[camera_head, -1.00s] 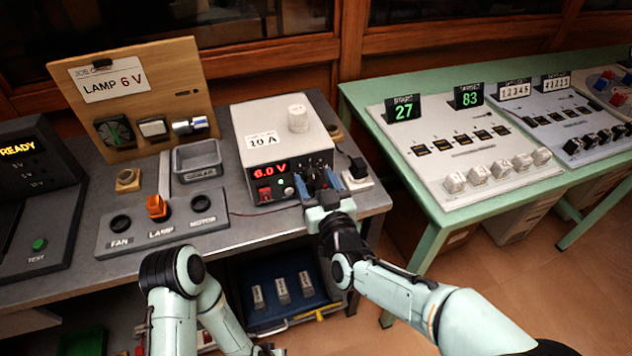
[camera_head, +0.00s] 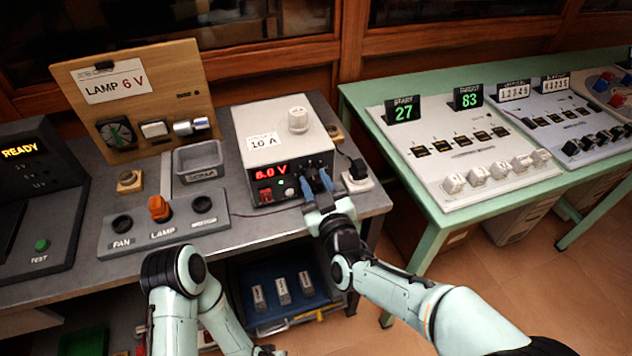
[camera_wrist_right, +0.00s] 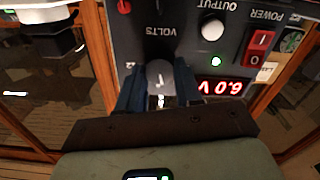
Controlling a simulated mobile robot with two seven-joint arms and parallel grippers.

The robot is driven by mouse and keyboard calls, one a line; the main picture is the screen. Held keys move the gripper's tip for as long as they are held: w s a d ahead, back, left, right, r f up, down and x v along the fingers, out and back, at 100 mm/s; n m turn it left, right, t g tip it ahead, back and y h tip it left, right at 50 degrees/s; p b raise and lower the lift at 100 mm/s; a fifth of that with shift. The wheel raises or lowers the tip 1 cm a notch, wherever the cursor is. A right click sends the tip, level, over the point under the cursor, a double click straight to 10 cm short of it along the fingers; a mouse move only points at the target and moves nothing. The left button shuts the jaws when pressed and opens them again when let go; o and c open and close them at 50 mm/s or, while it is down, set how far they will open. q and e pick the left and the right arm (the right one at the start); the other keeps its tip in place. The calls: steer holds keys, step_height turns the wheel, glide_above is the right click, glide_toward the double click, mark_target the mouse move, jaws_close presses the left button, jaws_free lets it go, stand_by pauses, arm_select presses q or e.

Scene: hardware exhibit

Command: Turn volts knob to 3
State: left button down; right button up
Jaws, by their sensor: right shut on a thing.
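The volts knob (camera_wrist_right: 160,75) is a round grey knob with a light mark on the front of the power supply (camera_head: 285,150), below the upside-down VOLTS label in the right wrist view. My right gripper (camera_wrist_right: 160,84) is shut on it, one blue finger on each side. In the head view the right gripper (camera_head: 318,184) reaches the lower right of the supply's front and largely hides the knob. The red display (camera_head: 271,169) reads 6.0 V, also in the wrist view (camera_wrist_right: 220,87). My left arm shows at the bottom, but its gripper is not clearly in view.
A switch panel (camera_head: 165,226) with an orange lamp lever (camera_head: 159,208) lies left of the supply. A grey tray (camera_head: 198,160) stands behind it. A green table (camera_head: 428,238) stands farther right.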

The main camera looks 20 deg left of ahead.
steer(key=n, duration=0.3)
steer(key=shift+a+n+p, duration=0.1)
steer(key=shift+n+p, duration=0.3)
steer(key=n, duration=0.3)
steer(key=shift+s+n+p, duration=0.1)
steer(key=shift+n+p, duration=0.2)
steer(key=shift+p, duration=0.1)
arm_select(q)
steer(key=shift+g+h, duration=0.4)
steer(key=shift+g, duration=0.4)
steer(key=s+r, duration=0.1)
steer(key=s+d+r, duration=0.1)
steer(key=s, duration=0.1)
steer(key=s+d+r+p, duration=0.1)
steer(key=shift+s+d+r, duration=0.1)
steer(key=shift+s, duration=0.1)
arm_select(e)
steer(key=n, duration=0.5)
steer(key=shift+f+n, duration=0.15)
steer(key=shift+n, duration=0.15)
steer(key=o, duration=1)
steer(key=shift+o, duration=0.2)
arm_select(q)
steer(key=shift+s+d+r+p, duration=0.3)
steer(key=shift+s+r+p, duration=0.25)
steer(key=shift+s, duration=0.15)
arm_select(e)
steer(key=v, duration=1.3)
